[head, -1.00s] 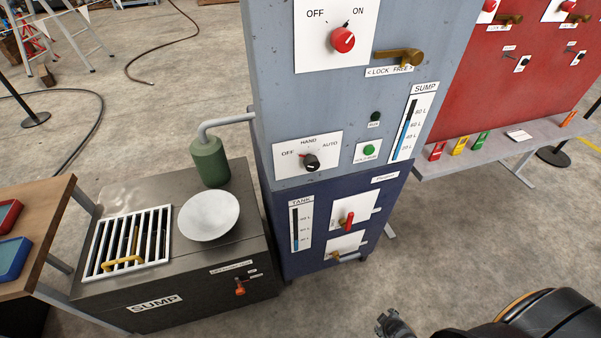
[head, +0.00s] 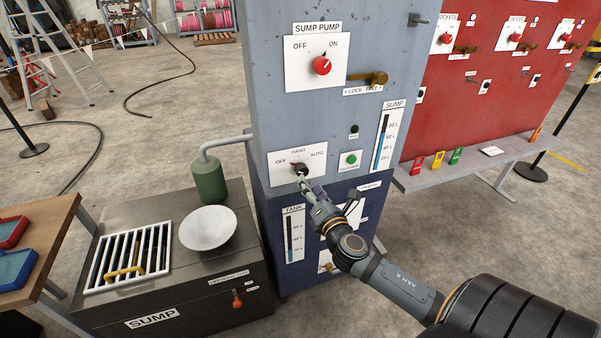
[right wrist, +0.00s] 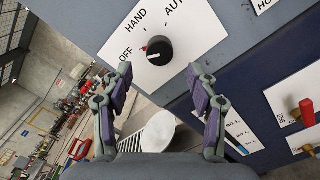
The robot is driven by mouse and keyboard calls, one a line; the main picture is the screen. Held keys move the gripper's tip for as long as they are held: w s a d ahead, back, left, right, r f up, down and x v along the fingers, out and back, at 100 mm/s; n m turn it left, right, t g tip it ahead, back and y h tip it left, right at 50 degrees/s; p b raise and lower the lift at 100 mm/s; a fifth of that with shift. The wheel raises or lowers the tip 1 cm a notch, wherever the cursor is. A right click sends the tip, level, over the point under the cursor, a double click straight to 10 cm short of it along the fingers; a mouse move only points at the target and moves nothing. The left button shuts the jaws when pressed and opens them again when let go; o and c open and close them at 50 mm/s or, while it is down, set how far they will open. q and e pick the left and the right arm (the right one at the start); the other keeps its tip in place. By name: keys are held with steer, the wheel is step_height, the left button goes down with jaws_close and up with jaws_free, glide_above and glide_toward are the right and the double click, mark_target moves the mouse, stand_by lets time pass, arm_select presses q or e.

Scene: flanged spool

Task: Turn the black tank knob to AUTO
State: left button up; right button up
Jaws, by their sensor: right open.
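The black knob (head: 300,169) sits on a white plate (head: 319,152) marked OFF, HAND and AUTO, low on the grey cabinet front. In the right wrist view the knob (right wrist: 159,50) has its white line and a small red mark on the OFF side; AUTO lies up and to the right. My right gripper (head: 306,186) is just in front of and below the knob in the head view. In the right wrist view its two fingers (right wrist: 160,74) are spread and empty, with the knob ahead between and beyond the tips. I see no contact. My left gripper is not in view.
A green button (head: 351,159) is right of the plate. The red SUMP PUMP knob (head: 321,65) and a brass lever (head: 374,79) are above. The sump box (head: 170,290), with a green pump (head: 209,180) and white bowl (head: 208,228), stands left.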

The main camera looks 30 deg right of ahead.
mark_target(303, 173)
steer(key=p+x, duration=0.1)
steer(key=x, duration=0.5)
steer(key=shift+w+d+r, duration=0.1)
steer(key=shift+w+d, duration=0.05)
steer(key=shift+w, duration=0.15)
steer(key=shift+w+d, duration=0.1)
steer(key=shift+w, duration=0.4)
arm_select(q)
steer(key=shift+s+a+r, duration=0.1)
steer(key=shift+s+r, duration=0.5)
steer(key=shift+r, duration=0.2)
arm_select(e)
steer(key=shift+c, duration=0.4)
steer(key=c, duration=1.1)
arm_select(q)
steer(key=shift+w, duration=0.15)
